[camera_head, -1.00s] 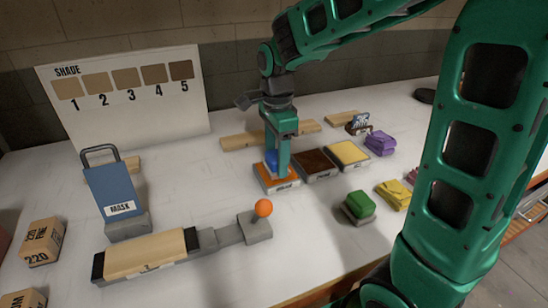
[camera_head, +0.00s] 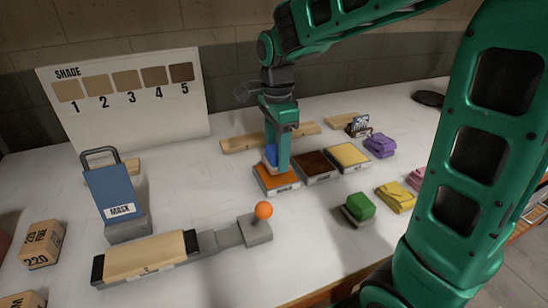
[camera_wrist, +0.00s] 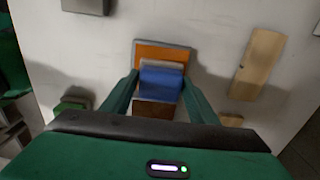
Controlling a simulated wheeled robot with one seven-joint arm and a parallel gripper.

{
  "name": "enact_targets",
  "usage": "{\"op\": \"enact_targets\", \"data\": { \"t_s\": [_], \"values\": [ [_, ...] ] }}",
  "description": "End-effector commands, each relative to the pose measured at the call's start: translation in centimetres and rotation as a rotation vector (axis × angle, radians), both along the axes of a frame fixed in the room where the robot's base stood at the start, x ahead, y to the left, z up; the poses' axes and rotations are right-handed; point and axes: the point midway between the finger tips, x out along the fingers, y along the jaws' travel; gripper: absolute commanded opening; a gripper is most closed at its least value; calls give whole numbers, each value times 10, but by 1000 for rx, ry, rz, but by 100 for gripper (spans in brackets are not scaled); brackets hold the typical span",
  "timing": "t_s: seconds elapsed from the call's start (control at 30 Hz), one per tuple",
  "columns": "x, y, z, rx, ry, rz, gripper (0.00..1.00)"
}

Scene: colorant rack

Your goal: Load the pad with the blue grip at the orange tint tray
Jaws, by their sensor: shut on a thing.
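The orange tint tray (camera_head: 275,181) is the leftmost of a row of three trays in the head view. It also shows in the wrist view (camera_wrist: 163,52). My gripper (camera_head: 277,163) points down over this tray and is shut on the blue grip (camera_head: 271,153) of a pad. In the wrist view the blue grip (camera_wrist: 160,80) sits between my two fingers, above the orange tray. The pad's underside is hidden, so I cannot tell whether it touches the tint.
A dark brown tray (camera_head: 315,165) and a yellow tray (camera_head: 348,156) stand close to the right. Pads with green (camera_head: 360,206), yellow (camera_head: 396,195) and purple (camera_head: 380,144) grips lie nearby. A wooden board (camera_head: 148,254) in a clamp lies front left. A blue mask plate (camera_head: 110,190) stands behind it.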

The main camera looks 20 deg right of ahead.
Motion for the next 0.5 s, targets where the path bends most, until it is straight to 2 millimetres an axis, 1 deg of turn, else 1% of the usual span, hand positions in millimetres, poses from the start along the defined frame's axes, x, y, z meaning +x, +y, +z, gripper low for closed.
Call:
{"op": "enact_targets", "data": {
  "t_s": [0.5],
  "values": [
    [1, 0, 36, 0, -2, 0, 36]
  ]
}}
